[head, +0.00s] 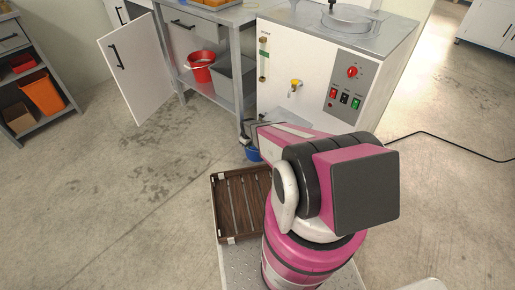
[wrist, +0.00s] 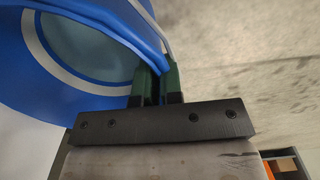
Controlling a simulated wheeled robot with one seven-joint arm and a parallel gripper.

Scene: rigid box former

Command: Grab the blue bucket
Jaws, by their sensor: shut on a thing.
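The blue bucket (head: 253,154) shows only as a small part in the head view, below the front of the white machine, with my arm hiding the rest. In the wrist view the bucket (wrist: 60,88) fills the upper left, its open mouth facing the camera and a light band inside. My gripper (wrist: 157,72) has its green fingers shut on the bucket's rim. In the head view the fingertips are hidden behind my arm.
The white machine (head: 302,88) with a yellow tap and switches stands close ahead. A red bucket (head: 201,66) and a grey bin (head: 236,78) sit on the shelf to its left. A cabinet door (head: 136,70) hangs open. A black cable (head: 440,140) lies on the right floor.

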